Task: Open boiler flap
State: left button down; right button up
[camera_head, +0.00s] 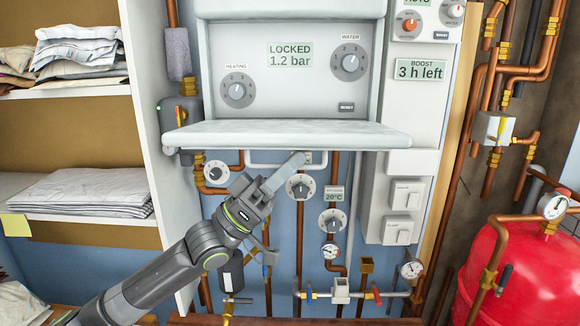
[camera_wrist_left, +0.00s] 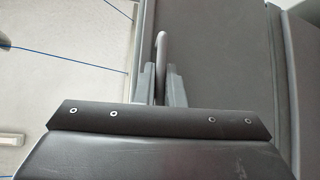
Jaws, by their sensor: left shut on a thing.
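The boiler flap (camera_head: 285,134) is a pale panel that juts out almost level from the lower edge of the boiler (camera_head: 290,85), with the control panel exposed above it. The display reads LOCKED, 1.2 bar. My left gripper (camera_head: 297,160) is just below the flap, reaching up from the lower left. In the left wrist view its two fingers (camera_wrist_left: 160,88) are shut around a thin, grey, curved handle (camera_wrist_left: 161,42). My right gripper is in neither view.
Dials, pipes and valves (camera_head: 340,290) fill the wall below the boiler. Shelves with folded linen (camera_head: 85,195) stand at the left. A red tank (camera_head: 500,270) stands at the lower right. A switch box (camera_head: 405,195) is right of the dials.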

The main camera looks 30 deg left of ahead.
pick_arm(q)
jog(key=shift+r, duration=0.7)
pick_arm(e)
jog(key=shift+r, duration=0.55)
pick_arm(q)
jog(key=shift+f, duration=0.1)
jog(key=c, duration=1.8)
grip_release()
